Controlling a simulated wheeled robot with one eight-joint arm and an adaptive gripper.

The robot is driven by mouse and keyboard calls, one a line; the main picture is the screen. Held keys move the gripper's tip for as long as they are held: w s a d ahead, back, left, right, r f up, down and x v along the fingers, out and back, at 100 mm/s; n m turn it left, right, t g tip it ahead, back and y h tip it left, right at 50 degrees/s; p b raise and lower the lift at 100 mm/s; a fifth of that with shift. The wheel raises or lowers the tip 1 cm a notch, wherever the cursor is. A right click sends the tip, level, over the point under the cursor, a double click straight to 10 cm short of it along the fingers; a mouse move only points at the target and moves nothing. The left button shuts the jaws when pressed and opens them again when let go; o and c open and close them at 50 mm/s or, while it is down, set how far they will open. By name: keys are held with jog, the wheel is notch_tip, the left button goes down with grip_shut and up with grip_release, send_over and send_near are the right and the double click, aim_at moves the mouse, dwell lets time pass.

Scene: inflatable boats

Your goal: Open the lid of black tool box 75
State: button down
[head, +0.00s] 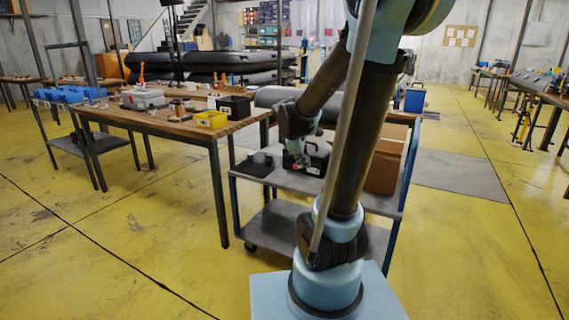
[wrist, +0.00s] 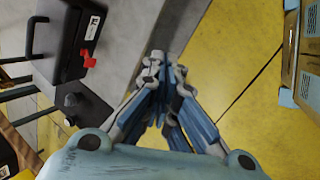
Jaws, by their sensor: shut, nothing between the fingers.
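A black tool box (head: 319,158) sits on the top shelf of a grey cart (head: 283,187); my arm and gripper partly cover it in the head view. The wrist view shows the black tool box (wrist: 64,38) at upper left, with a handle, a red latch and a white label. Its lid looks closed there. My gripper (wrist: 165,68) is shut and empty, to the right of the box in the wrist view and apart from it. In the head view my gripper (head: 298,157) is small and overlaps the box's left part.
A brown cardboard box (head: 384,170) is on the cart's right, partly behind my arm. A dark object (head: 258,164) lies at its left. A wooden workbench (head: 160,124) beside it holds a yellow bin (head: 211,119) and another black box (head: 235,107). Yellow floor at front left is clear.

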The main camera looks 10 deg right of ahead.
jog(key=w+a+f+n+t+h, duration=0.15)
jog(key=w+f+n, duration=0.3)
jog(key=w, duration=0.45)
jog(key=w+a+f+n+t, duration=0.1)
jog(key=w+a+f+n, duration=0.2)
jog(key=w+n, duration=0.35)
jog(key=w+a+f+n+t+h, duration=0.1)
jog(key=w+a+f+n, duration=0.25)
jog(key=w, duration=0.65)
jog(key=x, duration=1)
jog(key=shift+w+d, duration=0.2)
jog(key=shift+d, duration=0.25)
jog(key=shift+s+r, duration=0.1)
jog(key=shift+r, duration=2.05)
jog(key=shift+a, duration=0.1)
